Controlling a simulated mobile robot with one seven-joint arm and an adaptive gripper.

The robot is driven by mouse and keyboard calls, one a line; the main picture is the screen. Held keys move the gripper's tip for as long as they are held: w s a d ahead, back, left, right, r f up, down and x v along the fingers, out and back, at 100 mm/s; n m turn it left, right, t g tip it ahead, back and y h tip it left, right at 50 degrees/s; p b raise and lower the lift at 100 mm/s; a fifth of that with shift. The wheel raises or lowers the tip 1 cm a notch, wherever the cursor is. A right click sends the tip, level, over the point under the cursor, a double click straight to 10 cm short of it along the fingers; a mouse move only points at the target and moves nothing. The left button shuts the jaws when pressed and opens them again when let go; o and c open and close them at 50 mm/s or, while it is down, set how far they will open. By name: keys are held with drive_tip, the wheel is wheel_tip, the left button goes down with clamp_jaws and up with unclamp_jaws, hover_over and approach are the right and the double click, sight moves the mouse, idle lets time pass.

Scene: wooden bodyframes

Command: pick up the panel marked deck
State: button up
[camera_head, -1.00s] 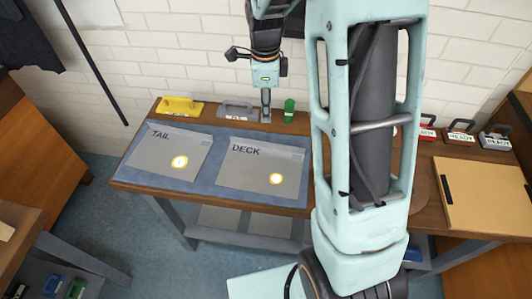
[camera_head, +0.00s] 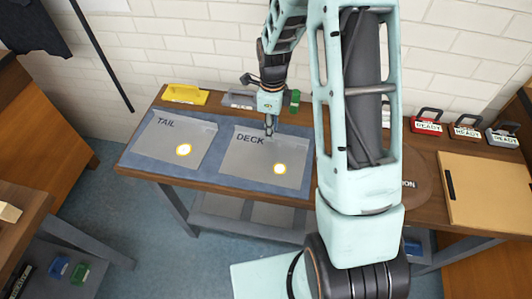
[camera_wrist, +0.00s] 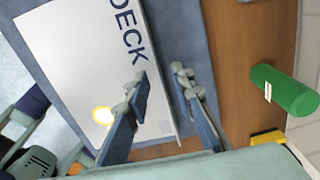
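The panel marked DECK (camera_head: 262,163) lies flat on a blue mat (camera_head: 222,176) on the wooden table, with a yellow-ringed white spot near its lower right. It also shows in the wrist view (camera_wrist: 90,50), at the left. My gripper (camera_head: 270,132) is over the panel's far edge, to the right of the lettering. I cannot tell the exact height above the panel.
The panel marked TAIL (camera_head: 174,140) lies to the left on the same mat. A yellow tray-like item (camera_head: 185,95), a grey one (camera_head: 238,100) and a green cylinder (camera_wrist: 285,90) stand along the back edge. A brown folder-like board (camera_head: 484,190) and several READY tags (camera_head: 427,124) are at right.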

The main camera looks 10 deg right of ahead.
drive_tip(key=shift+f, duration=0.65)
clamp_jaws()
drive_tip(key=shift+r, duration=0.15)
